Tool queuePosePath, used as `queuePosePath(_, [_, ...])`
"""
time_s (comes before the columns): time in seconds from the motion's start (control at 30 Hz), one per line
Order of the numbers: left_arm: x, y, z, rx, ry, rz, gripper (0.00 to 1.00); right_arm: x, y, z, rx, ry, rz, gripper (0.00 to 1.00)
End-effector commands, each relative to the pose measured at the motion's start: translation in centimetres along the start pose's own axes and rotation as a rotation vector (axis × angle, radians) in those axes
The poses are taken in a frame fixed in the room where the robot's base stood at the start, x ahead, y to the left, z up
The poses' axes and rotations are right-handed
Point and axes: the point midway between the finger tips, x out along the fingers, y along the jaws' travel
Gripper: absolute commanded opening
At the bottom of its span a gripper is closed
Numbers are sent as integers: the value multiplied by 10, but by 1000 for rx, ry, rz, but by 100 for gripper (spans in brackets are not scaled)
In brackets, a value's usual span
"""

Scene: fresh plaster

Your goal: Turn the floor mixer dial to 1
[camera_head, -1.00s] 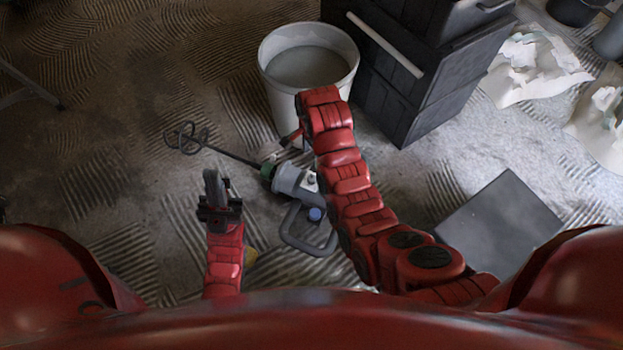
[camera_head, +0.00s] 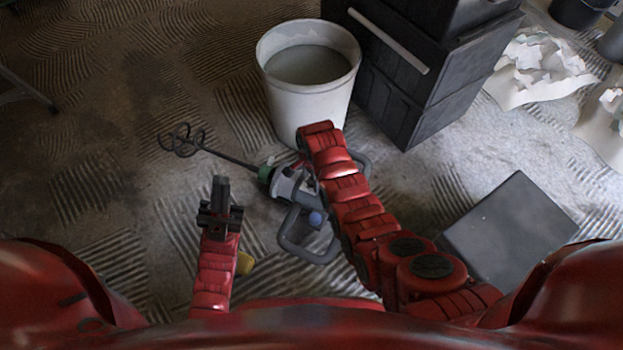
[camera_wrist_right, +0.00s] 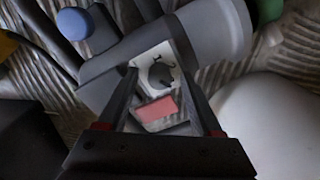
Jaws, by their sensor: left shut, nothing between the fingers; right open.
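The floor mixer (camera_head: 292,187) lies on the floor, its whisk pointing up-left, its grey body and handle loop partly behind my right arm. In the right wrist view the dial (camera_wrist_right: 161,75) is a dark round knob on a white plate with digits, beside a red patch. My right gripper (camera_wrist_right: 168,92) is open, its fingers on either side of the dial plate; I cannot tell whether they touch anything. In the head view the right fingers are hidden behind the arm. My left gripper (camera_head: 219,185) is shut and empty, left of the mixer.
A white bucket (camera_head: 305,98) of grey material stands just beyond the mixer. Black stacked boxes (camera_head: 400,95) stand right of it. A dark flat slab (camera_head: 510,230) lies at the right, with crumpled white sheets (camera_head: 545,70) behind. The floor at left is mostly clear.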

Motion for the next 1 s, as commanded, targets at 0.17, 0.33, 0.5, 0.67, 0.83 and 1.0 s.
queuePosePath(0.17, [0, 0, 0, 0, 0, -1, 0, 0, 0, 0, 0, 0, 1, 52])
queuePosePath(0.33, [0, 0, 0, 0, 0, -1, 0, 0, 0, 0, 0, 0, 1, 22])
queuePosePath(0.5, [0, 0, 0, 0, 0, -1, 0, 0, 0, 0, 0, -1, 1, 0])
queuePosePath(0.67, [0, 0, 0, 0, 0, -1, 0, 0, 0, 0, -2, -1, 1, 0])
queuePosePath(0.83, [4, -2, -1, 2, 1, -8, 0, -2, 1, 0, -30, -2, 2, 0])
queuePosePath(1.0, [11, -7, -3, 9, 2, -26, 0, -2, 3, 1, -105, -5, 8, 0])
